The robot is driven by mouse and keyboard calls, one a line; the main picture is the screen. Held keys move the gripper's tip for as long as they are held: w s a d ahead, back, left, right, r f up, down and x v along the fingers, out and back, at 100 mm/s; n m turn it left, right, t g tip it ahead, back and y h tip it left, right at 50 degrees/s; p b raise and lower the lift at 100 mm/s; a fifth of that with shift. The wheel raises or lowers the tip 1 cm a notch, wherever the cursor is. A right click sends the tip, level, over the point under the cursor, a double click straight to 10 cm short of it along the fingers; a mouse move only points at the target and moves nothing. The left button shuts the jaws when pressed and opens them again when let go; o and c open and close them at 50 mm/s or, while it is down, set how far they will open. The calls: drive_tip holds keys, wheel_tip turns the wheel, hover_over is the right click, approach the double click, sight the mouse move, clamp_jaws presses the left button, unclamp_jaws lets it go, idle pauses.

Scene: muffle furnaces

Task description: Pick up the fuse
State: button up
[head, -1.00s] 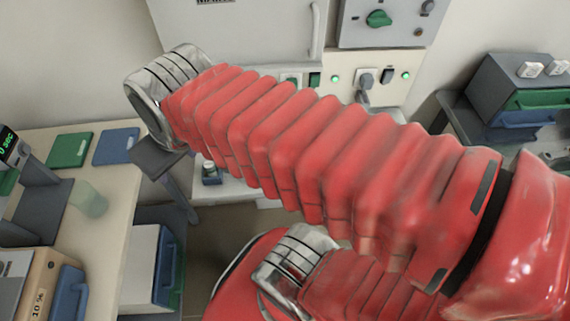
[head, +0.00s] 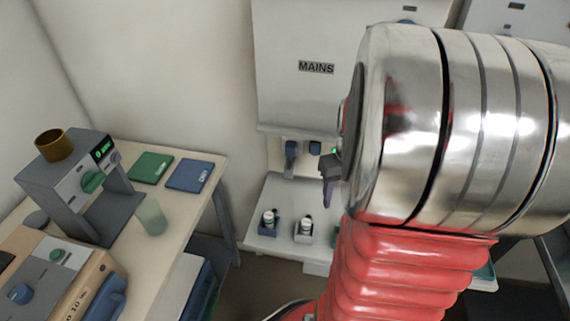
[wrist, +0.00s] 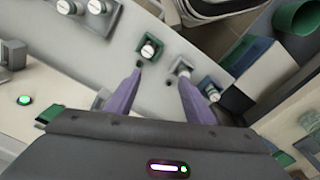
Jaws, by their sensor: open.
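Small white fuse-like cylinders stand in holders on a pale shelf (head: 262,243) below the MAINS panel. In the head view one cylinder (head: 269,217) is in a blue holder and another (head: 306,224) in a white holder. In the wrist view there are three: one (wrist: 148,49) in a green holder, one (wrist: 183,68) in a white holder, one (wrist: 209,90) in a blue holder. I cannot tell which is the fuse meant. My gripper (wrist: 160,75) is open and empty; its purple fingers straddle the shelf, the right tip near the white holder. My gripper (head: 328,193) is partly hidden behind my arm.
The MAINS cabinet (head: 316,100) stands behind the shelf. A bench (head: 208,222) at left carries a green pad (head: 150,167), a blue pad (head: 189,175), a clear cup (head: 151,217) and a grey instrument (head: 75,190). My arm blocks the right side.

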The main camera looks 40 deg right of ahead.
drive_tip(key=shift+m, duration=0.3)
drive_tip(key=s+d+f, duration=0.2)
drive_tip(key=d, duration=0.1)
drive_tip(key=shift+s+d+f, duration=0.15)
drive_tip(key=shift+s+f, duration=0.1)
drive_tip(key=shift+f, duration=0.15)
drive_tip(key=shift+f, duration=4.3)
drive_tip(key=shift+w+f, duration=0.2)
drive_tip(key=shift+f, duration=2.4)
drive_tip(key=c, duration=1.2)
